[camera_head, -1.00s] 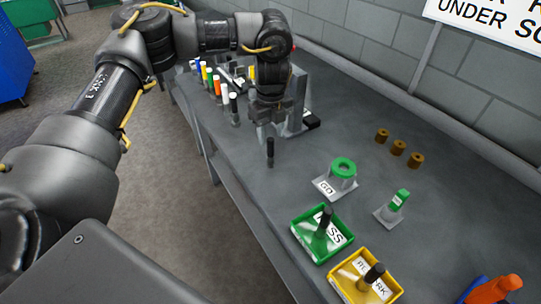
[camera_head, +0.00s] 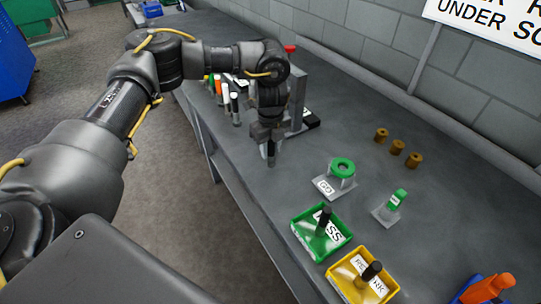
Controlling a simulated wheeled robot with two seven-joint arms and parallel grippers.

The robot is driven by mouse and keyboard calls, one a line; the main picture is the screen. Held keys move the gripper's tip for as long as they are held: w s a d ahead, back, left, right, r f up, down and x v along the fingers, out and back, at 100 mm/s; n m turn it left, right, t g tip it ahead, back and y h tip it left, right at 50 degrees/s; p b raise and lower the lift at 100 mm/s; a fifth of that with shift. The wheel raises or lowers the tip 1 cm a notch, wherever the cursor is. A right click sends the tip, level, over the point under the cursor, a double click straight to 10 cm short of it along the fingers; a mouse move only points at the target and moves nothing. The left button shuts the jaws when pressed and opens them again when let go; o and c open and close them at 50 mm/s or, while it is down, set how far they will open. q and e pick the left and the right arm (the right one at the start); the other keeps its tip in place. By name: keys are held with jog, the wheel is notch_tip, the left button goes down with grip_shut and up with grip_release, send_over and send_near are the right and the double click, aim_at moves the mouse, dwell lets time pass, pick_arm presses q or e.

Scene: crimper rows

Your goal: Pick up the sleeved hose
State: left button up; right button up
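A dark hose (camera_head: 271,159) stands upright on the grey bench, near its front edge. My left gripper (camera_head: 267,137) points down over it, with its fingers at the hose's upper end. The fingers hide the top of the hose. The gap between fingers and hose is too small to judge, so I cannot tell whether they are shut on it. My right gripper is not in view.
Several hoses (camera_head: 234,108) stand behind my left gripper, beside a press-like stand (camera_head: 297,98). Right are a green ring gauge (camera_head: 342,168), a green-topped gauge (camera_head: 396,200), brass sleeves (camera_head: 397,147), a green tray (camera_head: 341,251), a yellow tray (camera_head: 341,282) and an orange tool (camera_head: 486,289).

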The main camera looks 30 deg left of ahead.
pick_arm(q)
grip_shut()
jog(key=shift+r, duration=0.1)
jog(key=shift+r+b, duration=0.45)
notch_tip(320, 180, up, 3)
jog(key=shift+f, duration=0.2)
jog(key=s+a+r+b, duration=0.2)
jog(key=s+r, duration=0.7)
jog(key=s, duration=0.4)
jog(key=shift+s+r+b, duration=0.2)
jog(key=shift+s+b, duration=0.2)
